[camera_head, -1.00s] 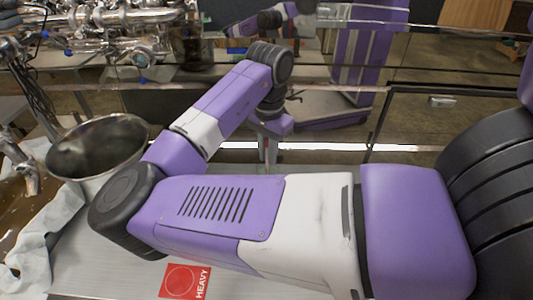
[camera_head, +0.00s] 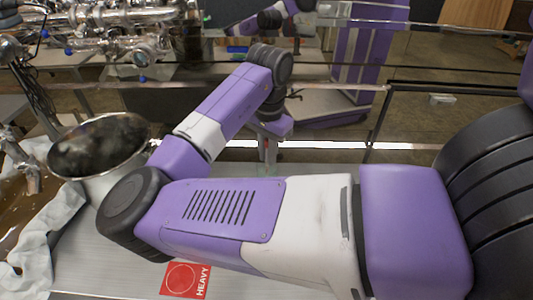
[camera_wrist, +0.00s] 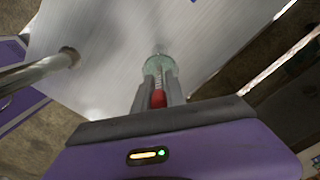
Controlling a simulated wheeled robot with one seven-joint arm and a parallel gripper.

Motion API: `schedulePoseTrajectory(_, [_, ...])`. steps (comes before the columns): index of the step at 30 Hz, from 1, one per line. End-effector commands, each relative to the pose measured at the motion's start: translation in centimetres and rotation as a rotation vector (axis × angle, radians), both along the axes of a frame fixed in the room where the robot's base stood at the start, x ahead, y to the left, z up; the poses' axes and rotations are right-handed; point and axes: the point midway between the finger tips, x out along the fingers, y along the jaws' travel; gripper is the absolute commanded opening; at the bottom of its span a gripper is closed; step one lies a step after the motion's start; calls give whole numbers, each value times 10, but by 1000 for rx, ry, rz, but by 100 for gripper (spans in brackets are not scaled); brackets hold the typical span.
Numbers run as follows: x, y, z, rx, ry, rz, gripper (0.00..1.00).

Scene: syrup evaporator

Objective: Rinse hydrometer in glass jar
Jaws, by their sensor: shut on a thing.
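In the wrist view, my gripper (camera_wrist: 160,88) is shut on a slim thing with a red part (camera_wrist: 158,98), which I take to be the hydrometer. The greenish round glass of the jar (camera_wrist: 158,63) shows just beyond the fingertips, over the pale metal surface. The hydrometer's far end lines up with the jar, but I cannot tell how deep it sits in it. In the head view, my gripper (camera_head: 268,150) points down behind my forearm.
A large steel pot (camera_head: 100,150) stands left of my arm, with a crumpled pale cloth (camera_head: 40,240) beside it. A red HEAVY label (camera_head: 186,281) lies on the metal surface. A metal pipe (camera_wrist: 35,72) shows left in the wrist view.

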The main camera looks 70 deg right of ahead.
Motion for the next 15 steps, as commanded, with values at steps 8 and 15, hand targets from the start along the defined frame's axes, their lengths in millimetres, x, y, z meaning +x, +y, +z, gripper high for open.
schedulePoseTrajectory(8, [0,0,8,0,0,0,0])
schedulePoseTrajectory(15, [0,0,9,0,0,0,0])
